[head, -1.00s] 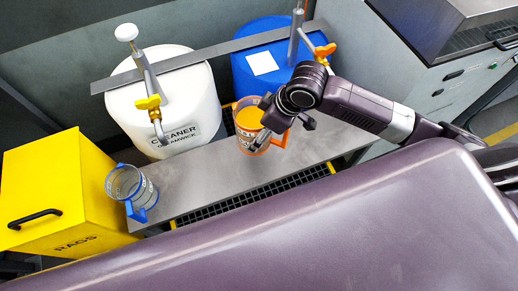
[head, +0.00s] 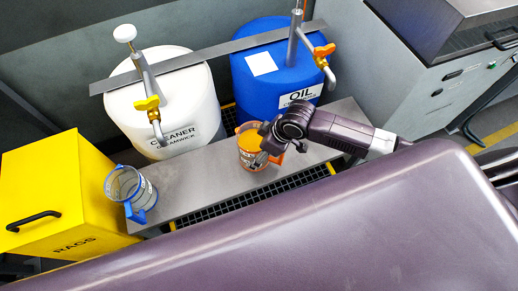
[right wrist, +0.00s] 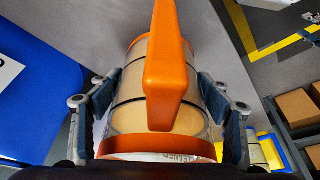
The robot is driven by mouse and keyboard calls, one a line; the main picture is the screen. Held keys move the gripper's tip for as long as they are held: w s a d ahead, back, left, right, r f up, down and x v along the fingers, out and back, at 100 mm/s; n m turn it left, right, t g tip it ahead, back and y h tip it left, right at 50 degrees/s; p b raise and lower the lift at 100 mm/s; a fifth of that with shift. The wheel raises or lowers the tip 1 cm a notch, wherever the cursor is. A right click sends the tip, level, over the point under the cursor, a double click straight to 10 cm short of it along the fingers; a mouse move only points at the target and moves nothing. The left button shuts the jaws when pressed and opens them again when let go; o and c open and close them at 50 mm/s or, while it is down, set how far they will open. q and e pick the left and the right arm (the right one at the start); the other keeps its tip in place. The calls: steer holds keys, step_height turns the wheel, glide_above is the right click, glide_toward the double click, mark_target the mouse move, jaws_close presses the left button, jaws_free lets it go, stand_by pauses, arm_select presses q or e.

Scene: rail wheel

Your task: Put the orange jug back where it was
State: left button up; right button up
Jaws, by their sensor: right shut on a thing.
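The orange jug (head: 246,157) is a clear vessel with an orange rim and handle and an orange-yellow fill. In the head view it is upright over the middle of the grey metal bench (head: 200,190); I cannot tell whether its base touches. My right gripper (head: 268,150) is at its right side, shut on it. In the right wrist view the fingers (right wrist: 165,112) clasp the jug's body from both sides, with the orange handle (right wrist: 165,70) between them. My left gripper is not in view.
A blue-handled clear jug (head: 125,184) stands at the bench's left end, beside a yellow rags box (head: 60,190). Behind are the white cleaner drum (head: 165,95) and blue oil drum (head: 280,80), with taps overhanging the bench. Black grating (head: 250,200) runs along the front. Bench right of the jug looks clear.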

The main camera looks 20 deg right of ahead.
steer(key=shift+r, duration=0.15)
steer(key=o, duration=2)
steer(key=shift+f, duration=0.2)
steer(key=v, duration=1.2)
steer(key=shift+r, duration=0.15)
steer(key=shift+s+a, duration=0.1)
